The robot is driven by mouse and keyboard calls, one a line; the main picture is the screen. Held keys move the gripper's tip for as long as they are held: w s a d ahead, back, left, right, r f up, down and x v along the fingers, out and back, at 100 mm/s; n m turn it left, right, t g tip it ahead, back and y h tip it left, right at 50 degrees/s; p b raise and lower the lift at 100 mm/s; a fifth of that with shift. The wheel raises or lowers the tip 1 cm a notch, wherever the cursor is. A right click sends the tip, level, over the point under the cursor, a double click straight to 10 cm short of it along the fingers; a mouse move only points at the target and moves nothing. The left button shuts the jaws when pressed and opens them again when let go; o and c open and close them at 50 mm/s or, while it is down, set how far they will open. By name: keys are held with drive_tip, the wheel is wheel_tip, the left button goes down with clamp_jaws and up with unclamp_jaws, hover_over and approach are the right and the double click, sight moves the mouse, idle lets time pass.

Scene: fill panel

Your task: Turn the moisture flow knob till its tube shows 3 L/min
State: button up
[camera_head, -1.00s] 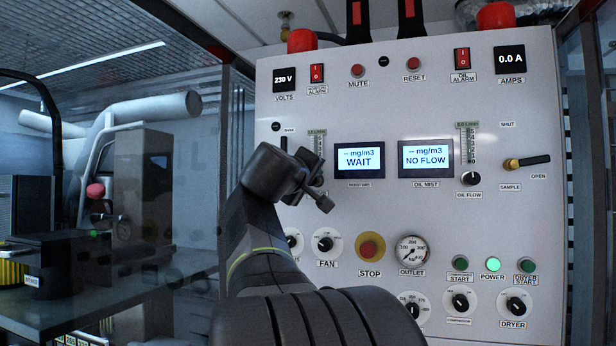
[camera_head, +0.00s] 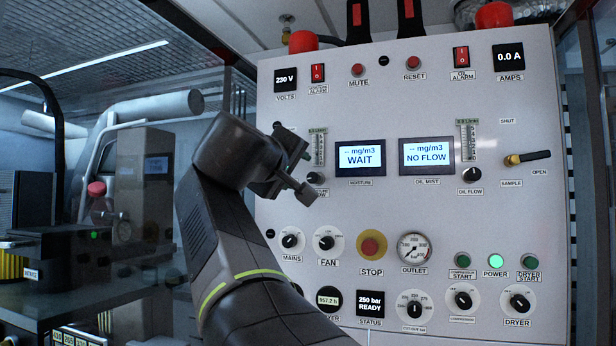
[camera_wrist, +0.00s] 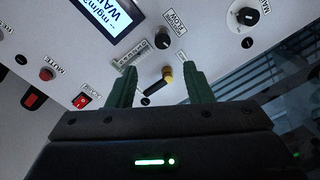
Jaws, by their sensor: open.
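The moisture flow knob (camera_head: 315,178) is a small black knob below the moisture tube (camera_head: 319,147), left of the WAIT display, partly behind my gripper in the head view. In the wrist view the knob (camera_wrist: 162,41) and the tube (camera_wrist: 130,57) sit beyond the fingertips, near the display. The tube's reading is too small to make out. My gripper (camera_wrist: 160,78) is open and empty, its two green fingers apart. A yellow-based valve with a black lever (camera_wrist: 158,85) shows between the fingers. In the head view my gripper (camera_head: 298,168) is in front of the panel's left side.
The white panel (camera_head: 450,230) carries another tube and the oil flow knob (camera_head: 471,175) at right. The MAINS knob (camera_head: 290,241), FAN knob (camera_head: 326,241) and red STOP button (camera_head: 370,244) lie below. A red switch (camera_wrist: 81,101) shows at left in the wrist view.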

sight(313, 178)
drive_tip(key=shift+s+d+f, duration=0.1)
drive_tip(key=shift+s+d, duration=0.3)
drive_tip(key=shift+s, duration=0.35)
drive_tip(key=shift+s, duration=0.1)
drive_tip(key=p+x, duration=0.1)
drive_tip(key=x, duration=0.3)
drive_tip(key=p+x, duration=0.1)
drive_tip(key=x, duration=0.4)
drive_tip(key=a+p+x, duration=0.1)
drive_tip(key=x, duration=0.3)
drive_tip(key=shift+w, duration=0.5)
drive_tip(key=shift+s, duration=0.15)
